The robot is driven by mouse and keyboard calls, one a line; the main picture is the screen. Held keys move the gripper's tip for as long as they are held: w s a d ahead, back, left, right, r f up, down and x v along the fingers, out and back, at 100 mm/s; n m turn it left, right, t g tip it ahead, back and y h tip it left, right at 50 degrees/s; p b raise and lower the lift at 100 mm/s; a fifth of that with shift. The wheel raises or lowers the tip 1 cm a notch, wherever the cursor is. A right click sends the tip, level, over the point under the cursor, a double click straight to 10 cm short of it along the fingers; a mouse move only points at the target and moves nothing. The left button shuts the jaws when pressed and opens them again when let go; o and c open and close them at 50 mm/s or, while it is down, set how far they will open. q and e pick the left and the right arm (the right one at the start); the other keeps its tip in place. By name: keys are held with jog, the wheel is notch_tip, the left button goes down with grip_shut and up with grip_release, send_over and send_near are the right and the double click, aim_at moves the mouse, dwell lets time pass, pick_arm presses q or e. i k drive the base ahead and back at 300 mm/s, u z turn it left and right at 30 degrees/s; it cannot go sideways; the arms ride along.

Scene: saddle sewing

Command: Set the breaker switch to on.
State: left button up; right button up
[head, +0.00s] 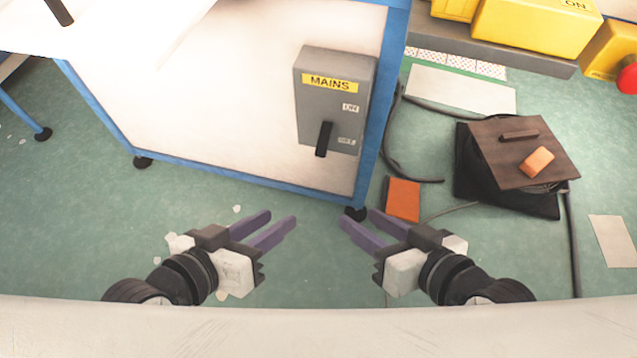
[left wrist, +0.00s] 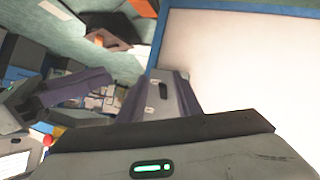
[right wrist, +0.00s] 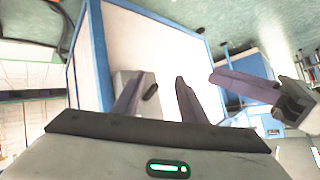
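The grey breaker box (head: 307,95) with a yellow MAINS label is fixed to the white panel of the blue-framed cabinet. Its black switch handle (head: 323,139) hangs down at the level of the lower label, which seems to read OFF; the upper label is small. The handle also shows in the left wrist view (left wrist: 163,90) and the right wrist view (right wrist: 151,91). My left gripper (head: 281,217) is open and empty, below and left of the box. My right gripper (head: 357,215) is open and empty, below and right of it. Neither touches the box.
The blue cabinet frame (head: 378,110) rises just right of the box. On the floor at right lie a black object with a brown board (head: 500,145), an orange piece (head: 403,199) and dark cables. Yellow boxes (head: 535,27) and a red button (head: 628,79) are at upper right.

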aim_at(325, 133)
jog(key=u, duration=2.7)
jog(key=i, duration=1.75)
jog(key=z, duration=3.35)
